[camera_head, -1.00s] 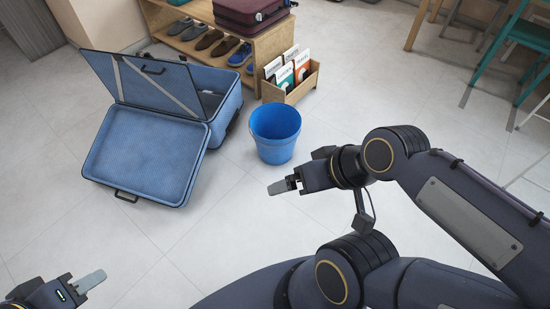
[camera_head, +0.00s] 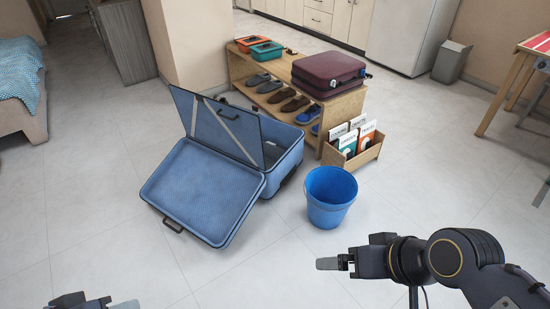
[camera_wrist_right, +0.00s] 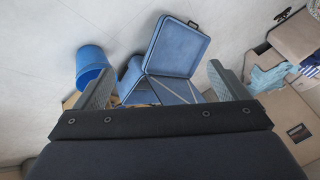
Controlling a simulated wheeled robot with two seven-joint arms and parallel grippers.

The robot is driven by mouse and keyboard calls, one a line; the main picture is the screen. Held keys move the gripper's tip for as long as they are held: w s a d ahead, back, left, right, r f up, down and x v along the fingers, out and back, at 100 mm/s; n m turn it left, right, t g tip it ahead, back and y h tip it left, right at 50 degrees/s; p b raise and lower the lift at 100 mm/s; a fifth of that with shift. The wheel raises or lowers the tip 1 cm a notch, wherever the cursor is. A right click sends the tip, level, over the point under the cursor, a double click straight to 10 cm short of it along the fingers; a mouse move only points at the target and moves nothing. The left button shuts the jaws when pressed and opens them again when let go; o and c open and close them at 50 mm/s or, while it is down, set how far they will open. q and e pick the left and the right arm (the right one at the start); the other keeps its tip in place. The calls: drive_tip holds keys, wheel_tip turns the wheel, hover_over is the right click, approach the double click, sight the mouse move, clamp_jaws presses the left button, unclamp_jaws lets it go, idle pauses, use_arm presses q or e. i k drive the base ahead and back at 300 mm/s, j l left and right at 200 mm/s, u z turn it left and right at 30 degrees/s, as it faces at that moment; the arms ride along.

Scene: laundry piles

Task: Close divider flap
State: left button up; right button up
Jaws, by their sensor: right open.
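An open blue suitcase lies on the floor left of centre in the head view, with its lid (camera_head: 203,190) tipped down toward me. The grey divider flap (camera_head: 213,122) with light crossed straps stands upright and tilted between the lid and the suitcase base (camera_head: 286,152). The suitcase lid also shows in the right wrist view (camera_wrist_right: 178,50). My right gripper (camera_head: 328,264) is at the lower right, well apart from the suitcase; its fingers are spread and empty in the right wrist view (camera_wrist_right: 158,85). My left gripper (camera_head: 118,304) is cut off at the bottom edge.
A blue bucket (camera_head: 330,197) stands right of the suitcase. Behind are a wooden shoe bench (camera_head: 341,112) with a maroon suitcase (camera_head: 328,71) on top, and a wooden box of magazines (camera_head: 353,157). A bed (camera_head: 22,90) is at the far left. The floor in front is clear.

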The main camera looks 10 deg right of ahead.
sight(235, 132)
drive_tip(key=i+j+u, duration=0.15)
drive_tip(key=i+u, duration=0.35)
drive_tip(key=i, duration=0.2)
drive_tip(key=i+l+u, duration=0.15)
drive_tip(key=i+u, duration=0.3)
drive_tip(key=i, duration=0.25)
